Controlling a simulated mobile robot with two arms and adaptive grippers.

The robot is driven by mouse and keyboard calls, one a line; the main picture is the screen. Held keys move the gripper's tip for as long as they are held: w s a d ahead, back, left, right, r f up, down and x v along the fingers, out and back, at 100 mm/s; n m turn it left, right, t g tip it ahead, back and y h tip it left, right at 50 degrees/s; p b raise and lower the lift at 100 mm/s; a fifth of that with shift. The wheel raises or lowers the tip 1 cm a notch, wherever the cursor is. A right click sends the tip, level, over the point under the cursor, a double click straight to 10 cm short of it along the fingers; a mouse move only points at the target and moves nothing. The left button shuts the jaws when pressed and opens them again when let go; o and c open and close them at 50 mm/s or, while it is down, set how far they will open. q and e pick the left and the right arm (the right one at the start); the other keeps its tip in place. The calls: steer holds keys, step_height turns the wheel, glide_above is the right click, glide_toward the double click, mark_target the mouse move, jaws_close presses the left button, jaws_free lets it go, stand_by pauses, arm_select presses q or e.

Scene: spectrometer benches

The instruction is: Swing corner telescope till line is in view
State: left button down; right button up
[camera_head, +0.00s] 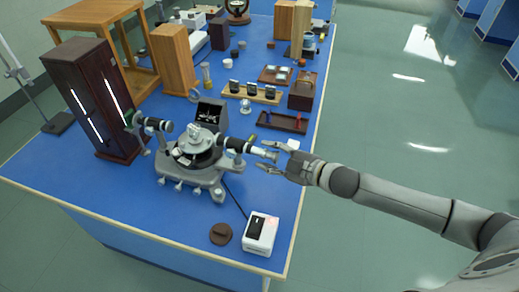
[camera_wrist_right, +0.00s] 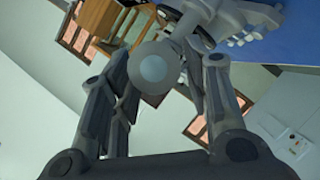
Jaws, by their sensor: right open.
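The spectrometer (camera_head: 198,158) stands on the blue bench, a grey round table with several feet and a prism-like block on top. Its collimator (camera_head: 152,124) points left toward the dark lamp cabinet. Its telescope (camera_head: 238,146) points right, toward my right gripper (camera_head: 268,158). The gripper is open, its fingers on either side of the telescope's eyepiece end; I cannot tell whether they touch it. In the right wrist view the round eyepiece end (camera_wrist_right: 154,68) shows between the open fingers (camera_wrist_right: 157,85). A small dark screen (camera_head: 209,114) behind the spectrometer shows bright marks. My left gripper is out of view.
A white box (camera_head: 261,233) with a cable and a brown disc (camera_head: 221,234) lie at the front of the bench. The dark cabinet (camera_head: 96,98) with bright slits stands at left. Dark trays (camera_head: 283,121) and wooden blocks fill the back. The floor at right is clear.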

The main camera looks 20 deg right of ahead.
steer(key=shift+p+x, duration=0.35)
steer(key=shift+x, duration=1.75)
jaws_close()
